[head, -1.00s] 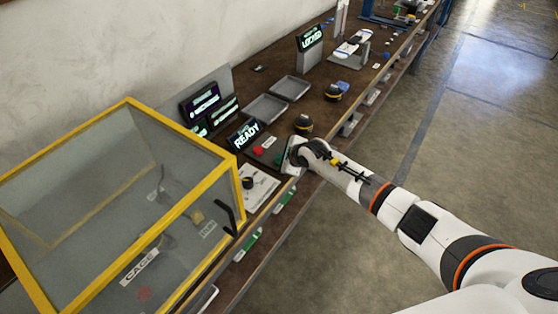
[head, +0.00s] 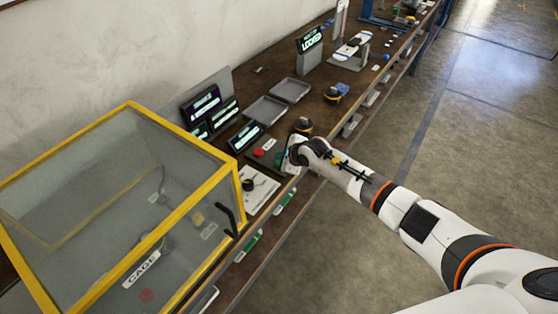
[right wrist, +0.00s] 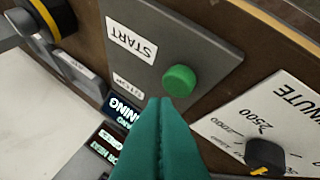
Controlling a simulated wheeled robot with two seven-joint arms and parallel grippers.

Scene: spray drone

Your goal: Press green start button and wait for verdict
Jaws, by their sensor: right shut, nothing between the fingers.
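The green start button (right wrist: 180,81) sits on a grey panel (right wrist: 205,45) marked START in the right wrist view. My right gripper (right wrist: 160,101) is shut and empty, its green fingertips just beside the button in the picture; I cannot tell whether they touch it. In the head view my right gripper (head: 287,159) is low over the panel and the hand hides the green button. A small display (head: 245,137) behind the panel shows lit text; in the right wrist view the display (right wrist: 124,112) reads "...NNING", partly hidden by the fingers. My left gripper is not in view.
A red button (head: 259,152) is left of the hand. A yellow-framed clear cage (head: 232,165) fills the left. A white sheet with a black dial (right wrist: 265,155) lies near the fingers. Grey trays (head: 267,109) and black-yellow pucks (head: 303,125) stand farther along the bench.

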